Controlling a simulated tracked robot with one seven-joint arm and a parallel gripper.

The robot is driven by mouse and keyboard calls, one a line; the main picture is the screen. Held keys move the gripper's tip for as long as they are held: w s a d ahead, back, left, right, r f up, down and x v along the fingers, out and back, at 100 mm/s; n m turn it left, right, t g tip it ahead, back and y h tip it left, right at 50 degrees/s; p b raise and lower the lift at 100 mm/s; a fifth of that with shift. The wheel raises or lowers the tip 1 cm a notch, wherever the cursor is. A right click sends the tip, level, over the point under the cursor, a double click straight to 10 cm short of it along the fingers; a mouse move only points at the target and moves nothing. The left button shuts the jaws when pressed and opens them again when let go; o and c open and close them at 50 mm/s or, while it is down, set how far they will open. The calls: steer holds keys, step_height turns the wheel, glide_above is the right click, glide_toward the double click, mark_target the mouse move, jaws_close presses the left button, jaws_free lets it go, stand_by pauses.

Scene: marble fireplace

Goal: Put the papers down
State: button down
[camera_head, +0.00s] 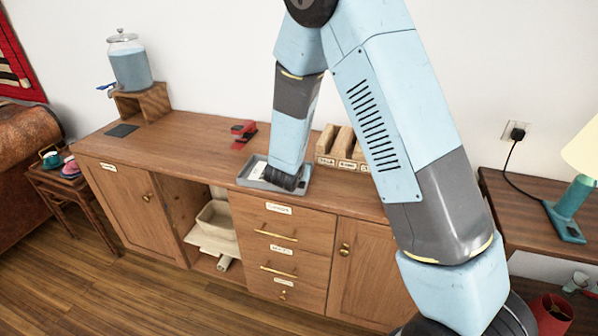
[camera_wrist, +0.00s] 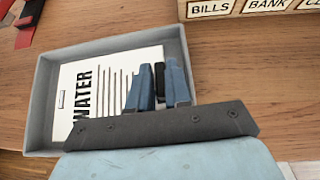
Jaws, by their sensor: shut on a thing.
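The papers (camera_wrist: 88,88) are a white sheet with the word WATER and printed lines, seen in the wrist view inside a grey tray (camera_wrist: 45,100). In the head view the grey tray (camera_head: 248,178) sits on the wooden sideboard near its front edge. My gripper (camera_wrist: 160,70) is over the tray, its blue fingers close together at the right part of the papers and shut on them. The fingertips and the gripped edge are partly hidden. In the head view my arm hides most of the papers.
A wooden sorter (camera_head: 338,146) with labelled slots, BILLS and BANK (camera_wrist: 268,5) among them, stands behind and right of the tray. A red stapler-like object (camera_head: 243,133) lies behind it. A water dispenser (camera_head: 130,65) stands at the far left. The sideboard's left part is mostly clear.

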steer(key=c, duration=1.3)
jaws_free()
steer(key=shift+c, duration=0.2)
steer(key=shift+r, duration=0.1)
